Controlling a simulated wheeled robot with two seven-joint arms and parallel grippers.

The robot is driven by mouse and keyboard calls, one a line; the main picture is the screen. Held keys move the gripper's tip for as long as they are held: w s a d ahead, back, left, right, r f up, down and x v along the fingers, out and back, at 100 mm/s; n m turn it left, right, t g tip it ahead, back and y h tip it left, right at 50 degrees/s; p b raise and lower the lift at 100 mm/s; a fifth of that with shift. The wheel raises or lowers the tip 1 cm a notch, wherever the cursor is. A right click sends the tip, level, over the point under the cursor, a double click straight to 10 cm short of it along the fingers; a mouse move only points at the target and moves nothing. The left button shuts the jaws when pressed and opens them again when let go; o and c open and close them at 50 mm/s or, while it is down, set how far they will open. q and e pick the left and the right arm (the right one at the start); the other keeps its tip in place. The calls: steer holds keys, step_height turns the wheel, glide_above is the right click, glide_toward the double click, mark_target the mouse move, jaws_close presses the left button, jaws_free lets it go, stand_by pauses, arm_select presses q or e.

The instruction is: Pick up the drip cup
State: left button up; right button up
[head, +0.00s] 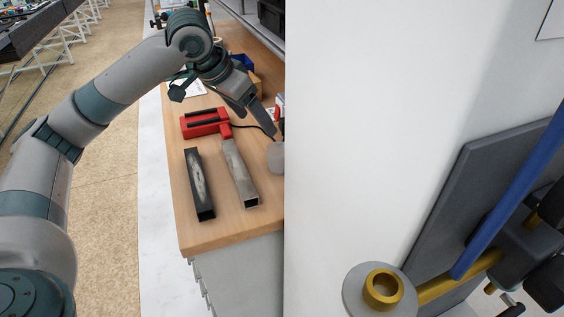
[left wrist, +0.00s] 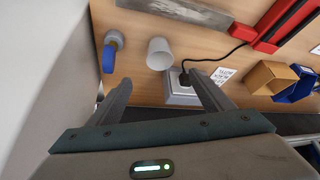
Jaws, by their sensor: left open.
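The drip cup (left wrist: 160,53) is a small white cup on the wooden bench, seen in the left wrist view just beyond and between my open fingers. In the head view the drip cup (head: 276,158) shows at the bench's right side, partly cut off by the white wall. My left gripper (left wrist: 162,90) is open and empty, with its fingers apart and not touching the cup. In the head view my left gripper (head: 268,127) points down to the right, close to the cup; one finger is hard to make out. My right gripper is not in view.
A socket box with a black plug (left wrist: 184,88) sits close right of the cup. A blue-handled valve (left wrist: 112,48) is at its left. A red tool (head: 205,122) and two metal bars (head: 199,185) lie on the bench (head: 222,233). A white wall (head: 370,120) borders the right.

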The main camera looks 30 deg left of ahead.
arm_select(q)
steer(key=shift+s, duration=0.1)
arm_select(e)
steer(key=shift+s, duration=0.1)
arm_select(q)
steer(key=p, duration=0.1)
glide_toward(279, 159)
steer(key=w+f, duration=0.4)
steer(key=w, duration=0.1)
steer(key=shift+a+f, duration=0.15)
steer(key=shift+a, duration=0.15)
steer(key=shift+w+f, duration=0.25)
steer(key=shift+f, duration=0.1)
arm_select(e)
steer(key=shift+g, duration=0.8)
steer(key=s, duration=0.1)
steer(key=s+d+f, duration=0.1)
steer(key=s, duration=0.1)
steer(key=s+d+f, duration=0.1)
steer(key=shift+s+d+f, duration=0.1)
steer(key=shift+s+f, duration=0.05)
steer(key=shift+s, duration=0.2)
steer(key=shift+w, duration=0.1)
